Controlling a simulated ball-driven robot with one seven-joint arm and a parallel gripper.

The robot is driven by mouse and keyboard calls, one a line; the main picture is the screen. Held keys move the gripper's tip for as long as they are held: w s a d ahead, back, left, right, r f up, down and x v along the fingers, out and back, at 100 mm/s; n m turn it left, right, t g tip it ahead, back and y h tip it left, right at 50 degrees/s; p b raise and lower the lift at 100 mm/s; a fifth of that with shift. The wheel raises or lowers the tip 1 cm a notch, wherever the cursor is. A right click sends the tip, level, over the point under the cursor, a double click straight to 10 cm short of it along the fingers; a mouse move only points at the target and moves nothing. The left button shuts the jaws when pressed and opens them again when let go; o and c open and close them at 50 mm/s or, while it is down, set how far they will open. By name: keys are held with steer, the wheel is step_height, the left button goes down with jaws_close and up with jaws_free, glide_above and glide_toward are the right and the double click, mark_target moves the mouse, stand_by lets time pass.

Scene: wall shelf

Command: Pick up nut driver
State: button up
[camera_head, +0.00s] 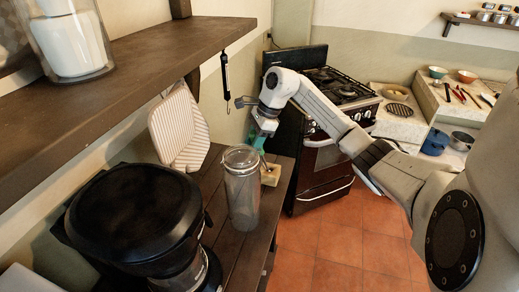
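My gripper (262,127) is at the end of my arm, above the back part of the dark wooden counter and near the wall. A small teal thing (258,141) shows right at its fingertips. It may be the nut driver's handle, but it is too small to be sure. I cannot tell whether the fingers are open or closed on it. Just below lies a small yellowish block or tray (270,175) with something thin on it. A slim black tool (225,76) hangs upright under the shelf edge, left of my gripper; I cannot tell what it is.
A clear glass jar (242,190) stands close in front of the yellowish block. A black coffee maker (135,215) fills the counter's near part. A striped board (180,130) leans on the wall. A wooden shelf (130,75) overhangs the left. A stove (325,150) stands beyond.

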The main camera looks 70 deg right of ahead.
steer(key=shift+c, duration=1.2)
step_height(320, 180, up, 10)
steer(key=p, duration=0.4)
steer(key=shift+s, duration=0.1)
